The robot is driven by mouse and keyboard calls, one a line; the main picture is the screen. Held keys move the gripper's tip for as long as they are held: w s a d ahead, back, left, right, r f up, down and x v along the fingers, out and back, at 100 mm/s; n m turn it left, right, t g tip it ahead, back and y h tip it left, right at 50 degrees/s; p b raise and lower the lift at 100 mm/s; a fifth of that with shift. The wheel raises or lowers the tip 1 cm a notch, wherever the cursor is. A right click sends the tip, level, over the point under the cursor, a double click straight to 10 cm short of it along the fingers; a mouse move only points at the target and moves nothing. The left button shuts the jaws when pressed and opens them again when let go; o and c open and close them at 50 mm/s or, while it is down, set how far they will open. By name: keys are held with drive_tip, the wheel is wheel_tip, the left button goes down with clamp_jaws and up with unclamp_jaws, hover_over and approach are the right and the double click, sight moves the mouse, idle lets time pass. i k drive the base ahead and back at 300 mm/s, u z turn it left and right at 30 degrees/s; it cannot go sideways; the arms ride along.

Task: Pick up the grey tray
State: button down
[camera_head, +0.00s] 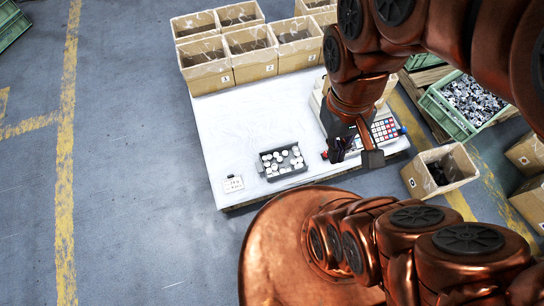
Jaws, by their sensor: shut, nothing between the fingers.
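The grey tray (274,175) sits on the white table (225,125) near its front edge. Several small whitish round parts lie in it. My gripper (337,158) hangs to the right of the tray, apart from it, in front of a keypad device (384,130). Its fingers look dark and close together, with nothing seen between them. How high it is above the table is hard to tell.
Numbered cardboard boxes (206,72) line the table's back. A small white label card (232,184) lies left of the tray. Right of the table are an open cardboard box (457,158) and a green crate (443,116) of metal parts. The table's left middle is clear.

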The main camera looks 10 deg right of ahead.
sight(280, 162)
drive_tip(key=u, duration=2.55)
drive_tip(key=i, duration=1.95)
drive_tip(key=z, duration=3.45)
